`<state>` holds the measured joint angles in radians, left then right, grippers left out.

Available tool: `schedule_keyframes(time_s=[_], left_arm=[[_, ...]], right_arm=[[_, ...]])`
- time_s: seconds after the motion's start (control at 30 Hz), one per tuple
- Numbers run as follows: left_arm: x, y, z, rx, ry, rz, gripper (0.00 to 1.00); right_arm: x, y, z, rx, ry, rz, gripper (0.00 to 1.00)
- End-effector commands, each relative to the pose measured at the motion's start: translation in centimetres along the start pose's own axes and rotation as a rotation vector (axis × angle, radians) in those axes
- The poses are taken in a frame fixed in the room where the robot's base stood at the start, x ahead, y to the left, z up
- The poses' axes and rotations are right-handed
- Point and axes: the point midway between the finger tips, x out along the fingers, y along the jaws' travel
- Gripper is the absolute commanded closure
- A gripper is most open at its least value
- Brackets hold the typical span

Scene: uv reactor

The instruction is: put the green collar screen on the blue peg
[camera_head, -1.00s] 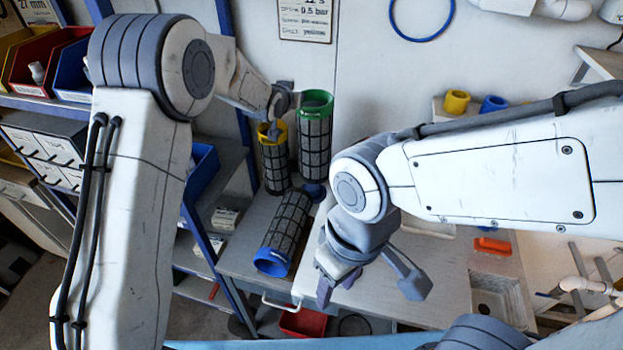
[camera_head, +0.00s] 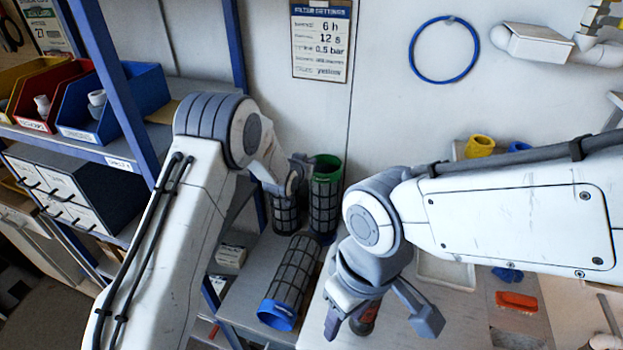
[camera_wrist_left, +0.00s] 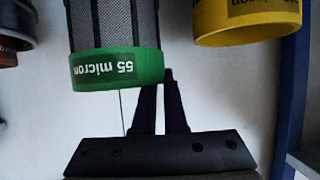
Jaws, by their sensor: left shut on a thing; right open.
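The green collar screen (camera_head: 325,200) is a dark mesh cylinder, upright at the back of the bench, with its green rim on top. My left gripper (camera_head: 299,168) is at that rim; the left wrist view shows its dark fingers (camera_wrist_left: 162,105) shut at the green collar (camera_wrist_left: 120,68), marked "55 micron". I cannot tell whether the screen's foot is off the bench. A blue peg (camera_head: 519,146) shows at the back right, partly hidden by my right arm. My right gripper (camera_head: 380,318) is open in front of the screens.
A yellow collar screen (camera_head: 283,213) stands just left of the green one; its collar (camera_wrist_left: 247,20) shows in the left wrist view. A blue collar screen (camera_head: 290,280) lies on the bench. A yellow peg (camera_head: 479,146) is beside the blue one. An orange object (camera_head: 517,300) lies at right.

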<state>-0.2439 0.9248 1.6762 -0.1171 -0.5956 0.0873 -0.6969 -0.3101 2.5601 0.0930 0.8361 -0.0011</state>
Motion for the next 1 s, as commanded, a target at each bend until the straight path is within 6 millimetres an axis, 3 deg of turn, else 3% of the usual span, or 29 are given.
schedule_keyframes(time_s=[0.33, 0.7, 0.8, 1.0], left_arm=[[1.7, -0.1, 3.5, -0.002, 0.002, 0.0, 1.0], [2.0, -0.1, 4.1, -0.001, 0.005, 0.0, 1.0], [1.9, -0.1, 4.1, -0.001, 0.002, 0.0, 0.6], [1.9, -0.1, 4.1, -0.001, 0.001, 0.0, 0.59]], right_arm=[[-1.9, -0.1, -0.1, -0.003, 0.0, 0.0, 0.5], [-1.5, -0.1, -0.1, -0.003, 0.0, 0.0, 0.5], [-1.6, -0.1, -0.1, -0.003, 0.0, 0.0, 0.5], [-1.6, -0.1, -0.1, -0.003, 0.0, 0.0, 0.5]])
